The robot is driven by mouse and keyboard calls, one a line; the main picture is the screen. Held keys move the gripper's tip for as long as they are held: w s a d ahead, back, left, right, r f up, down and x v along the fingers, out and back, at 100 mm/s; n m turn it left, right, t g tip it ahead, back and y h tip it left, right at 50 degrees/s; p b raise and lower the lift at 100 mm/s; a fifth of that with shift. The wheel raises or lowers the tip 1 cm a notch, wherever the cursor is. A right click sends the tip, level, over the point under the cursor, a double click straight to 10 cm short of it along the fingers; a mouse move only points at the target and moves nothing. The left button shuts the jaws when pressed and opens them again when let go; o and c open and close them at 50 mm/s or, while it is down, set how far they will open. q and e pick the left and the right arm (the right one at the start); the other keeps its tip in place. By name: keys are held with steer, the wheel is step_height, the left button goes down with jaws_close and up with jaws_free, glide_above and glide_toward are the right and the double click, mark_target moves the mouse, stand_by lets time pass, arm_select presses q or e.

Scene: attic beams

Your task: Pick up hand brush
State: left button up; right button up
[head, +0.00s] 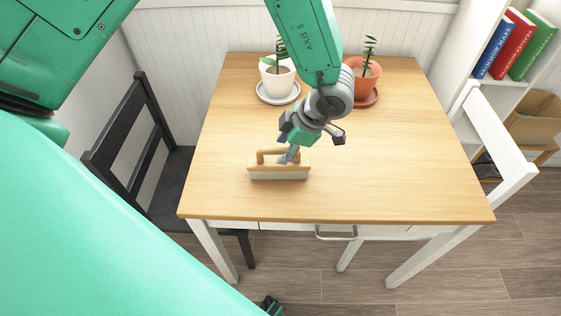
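The hand brush (262,168) lies on the wooden table near its front left part. It has a tan wooden back with a raised loop handle and pale bristles facing down. My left gripper (289,156) is at the right part of the handle, with a grey finger overlapping it in the picture. The wrist and green housing hide part of the fingers, so whether they are closed on the handle cannot be told. The brush looks level and at the table surface. My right gripper does not show clearly.
The table (400,150) is clear on its right side. A white pot (277,80) and a terracotta pot (367,80) with plants stand at the back. A black chair (135,140) is at left and a white chair (505,140) at right. A bookshelf (500,82) stands at far right.

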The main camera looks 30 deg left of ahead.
arm_select(q)
steer(key=shift+x, duration=1.05)
steer(key=shift+a, duration=0.25)
jaws_close()
steer(key=shift+d, duration=0.2)
steer(key=shift+r, duration=0.1)
step_height(320, 180, up, 10)
steer(key=shift+a+f+p, duration=0.1)
steer(key=shift+p, duration=0.45)
